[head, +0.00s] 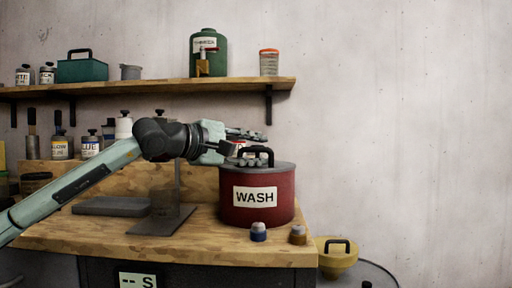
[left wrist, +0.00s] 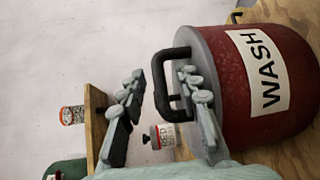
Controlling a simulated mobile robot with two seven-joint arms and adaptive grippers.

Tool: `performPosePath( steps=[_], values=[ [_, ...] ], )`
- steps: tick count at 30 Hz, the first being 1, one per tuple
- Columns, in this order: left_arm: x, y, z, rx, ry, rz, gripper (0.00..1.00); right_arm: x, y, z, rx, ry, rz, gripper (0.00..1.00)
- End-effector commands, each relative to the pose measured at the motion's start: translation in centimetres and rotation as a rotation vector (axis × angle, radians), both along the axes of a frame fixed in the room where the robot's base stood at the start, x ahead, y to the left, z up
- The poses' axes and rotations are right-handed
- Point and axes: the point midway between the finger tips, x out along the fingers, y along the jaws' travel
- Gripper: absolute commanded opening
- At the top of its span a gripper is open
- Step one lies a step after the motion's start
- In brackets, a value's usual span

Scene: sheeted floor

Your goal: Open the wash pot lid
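The dark red wash pot (head: 257,213) with a white WASH label stands on the wooden bench. Its grey lid (head: 284,167) sits on top, with a black arched handle (head: 257,151). My left gripper (head: 250,149) is open beside the handle, coming from the left, one finger above the other. In the left wrist view, the handle (left wrist: 160,75) shows between the spread fingers of the gripper (left wrist: 162,76). The finger nearer the lid overlaps the handle's opening; I cannot tell whether it touches. My right gripper is not in view.
A red-labelled bottle (left wrist: 161,137) is behind the gripper. A shelf (head: 150,87) with containers hangs above. A yellow pot (head: 336,258) stands lower right.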

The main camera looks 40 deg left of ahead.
Motion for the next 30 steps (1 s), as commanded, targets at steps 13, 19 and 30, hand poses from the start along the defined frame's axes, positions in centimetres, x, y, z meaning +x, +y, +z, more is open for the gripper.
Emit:
performPosePath(
  steps=[13, 19, 30],
  values=[
    [0.14, -0.02, -0.04, 0.0, 0.0, 0.001, 0.23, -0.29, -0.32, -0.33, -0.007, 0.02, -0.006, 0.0],
    [0.13, -0.02, -0.05, 0.0, 0.0, 0.001, 0.0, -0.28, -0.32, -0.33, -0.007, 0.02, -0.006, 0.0],
    [0.13, -0.02, -0.06, 0.0, 0.001, 0.001, 0.0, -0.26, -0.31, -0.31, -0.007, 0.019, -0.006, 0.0]
  ],
)
